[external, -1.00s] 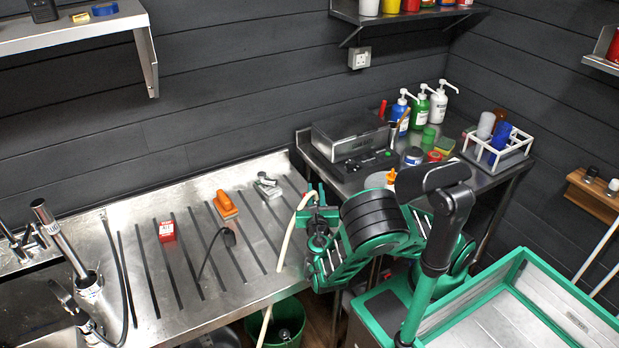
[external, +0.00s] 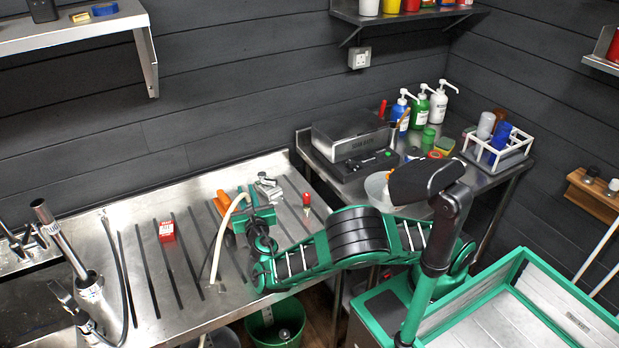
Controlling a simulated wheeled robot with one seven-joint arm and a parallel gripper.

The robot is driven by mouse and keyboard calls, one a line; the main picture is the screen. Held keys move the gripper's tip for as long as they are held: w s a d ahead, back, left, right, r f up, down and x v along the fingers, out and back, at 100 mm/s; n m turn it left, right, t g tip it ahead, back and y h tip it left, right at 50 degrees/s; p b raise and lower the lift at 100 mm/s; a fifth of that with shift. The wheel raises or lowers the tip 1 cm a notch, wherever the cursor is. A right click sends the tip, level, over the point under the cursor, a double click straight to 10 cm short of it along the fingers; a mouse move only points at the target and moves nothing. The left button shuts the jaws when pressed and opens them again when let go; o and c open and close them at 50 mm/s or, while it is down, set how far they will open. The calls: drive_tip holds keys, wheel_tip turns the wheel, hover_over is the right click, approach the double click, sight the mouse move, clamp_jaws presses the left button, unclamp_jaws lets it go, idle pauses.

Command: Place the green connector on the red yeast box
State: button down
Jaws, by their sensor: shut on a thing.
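The red yeast box (external: 167,231) stands on the ribbed steel drainer, left of my gripper. My gripper (external: 252,207) is over the right half of the drainer, reaching in from the right. It is shut on the end of a pale hose (external: 219,243), which arches from the jaws down toward the drainer's front. The green connector appears to be that held end, but it is hard to tell apart from my green gripper at this size. The held end is well apart from the red box.
An orange tool (external: 222,208) lies just left of my gripper, partly hidden. Grey metal fittings (external: 268,187) lie behind it, and a red-topped bottle (external: 306,200) stands to its right. The tap (external: 62,238) and black hose are far left. Drainer around the red box is clear.

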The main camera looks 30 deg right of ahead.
drive_tip(key=w+a+r+n+y, duration=0.1)
drive_tip(key=a+r+n+y, duration=0.15)
drive_tip(key=a, duration=0.85)
drive_tip(key=w+a+r+n+g+y, duration=0.15)
drive_tip(key=a+y, duration=0.25)
drive_tip(key=a, duration=0.7)
drive_tip(key=w+a+r+n+t+y, duration=0.1)
drive_tip(key=a+r+n+y, duration=0.25)
drive_tip(key=a, duration=0.75)
drive_tip(key=shift+m+g, duration=0.25)
drive_tip(key=shift+m, duration=0.2)
drive_tip(key=shift+w+d+f, duration=0.75)
drive_tip(key=shift+w+f, duration=1)
drive_tip(key=shift+f, duration=0.15)
drive_tip(key=shift+w+d+f, duration=0.7)
drive_tip(key=shift+w+f, duration=1.1)
drive_tip(key=shift+f, duration=0.1)
drive_tip(key=shift+w+d+f, duration=0.75)
drive_tip(key=shift+w+f, duration=1)
drive_tip(key=shift+f, duration=0.15)
drive_tip(key=c, duration=1.6)
unclamp_jaws()
drive_tip(key=shift+f, duration=0.1)
drive_tip(key=shift+c, duration=0.2)
drive_tip(key=v, duration=1.2)
